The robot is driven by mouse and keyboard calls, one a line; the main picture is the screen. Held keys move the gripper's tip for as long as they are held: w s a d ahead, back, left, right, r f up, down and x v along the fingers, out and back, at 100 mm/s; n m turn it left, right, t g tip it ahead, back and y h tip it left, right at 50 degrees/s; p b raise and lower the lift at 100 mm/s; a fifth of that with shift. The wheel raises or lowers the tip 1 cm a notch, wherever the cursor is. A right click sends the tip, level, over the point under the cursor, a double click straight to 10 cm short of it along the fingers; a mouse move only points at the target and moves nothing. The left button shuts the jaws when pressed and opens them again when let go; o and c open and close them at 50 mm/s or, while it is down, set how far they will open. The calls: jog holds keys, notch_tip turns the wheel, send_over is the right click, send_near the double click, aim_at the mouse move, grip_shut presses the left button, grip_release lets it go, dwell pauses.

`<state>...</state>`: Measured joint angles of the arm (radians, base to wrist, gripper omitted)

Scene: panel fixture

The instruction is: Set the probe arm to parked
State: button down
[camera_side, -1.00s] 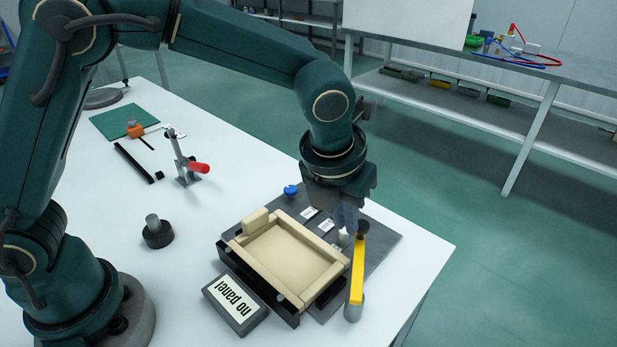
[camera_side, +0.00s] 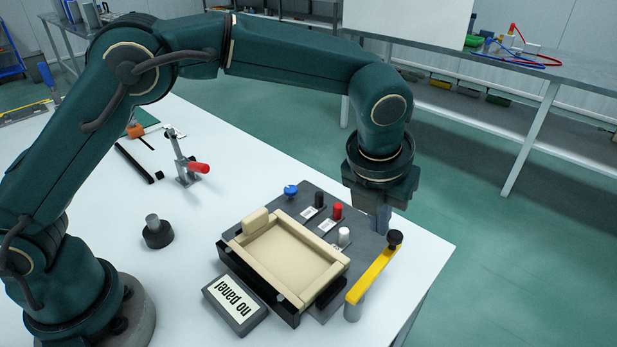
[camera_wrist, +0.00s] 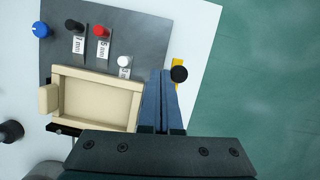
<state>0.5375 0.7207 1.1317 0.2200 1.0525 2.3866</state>
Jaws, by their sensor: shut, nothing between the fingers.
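The probe arm (camera_side: 372,277) is a yellow bar on a grey post at the right side of the fixture, with a black knob (camera_side: 395,238) on its far end. It points out toward the upper right, away from the beige tray. In the wrist view the knob (camera_wrist: 179,74) shows just right of my fingers, with a bit of yellow bar (camera_wrist: 177,62) by it; the rest is hidden. My gripper (camera_side: 381,228) is shut and empty, beside the knob on its left. I cannot tell whether the fingers touch the knob.
A beige tray (camera_side: 322,292) sits in a black frame on a dark grey plate (camera_side: 365,240). Blue (camera_side: 291,191), black (camera_side: 319,198), red (camera_side: 337,211) and white (camera_side: 344,236) knobs stand behind it. A "no panel" sign (camera_side: 236,305) is in front. A red-handled clamp (camera_side: 187,168) stands left.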

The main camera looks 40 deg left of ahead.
dwell(0.5)
jog(key=s+a+r+n, duration=0.1)
jog(key=s+a+r, duration=0.1)
jog(key=a+r, duration=0.4)
jog(key=s+a+r, duration=0.2)
jog(key=a+r, duration=0.2)
jog(key=r, duration=0.4)
jog(key=s+a+r+n+t, duration=0.1)
jog(key=s+a+n+t, duration=0.1)
jog(key=s+a+n, duration=0.5)
jog(key=s+f+n, duration=0.4)
jog(key=n, duration=0.9)
jog(key=s+f+n, duration=0.4)
jog(key=n, duration=0.9)
jog(key=shift+s+d, duration=0.15)
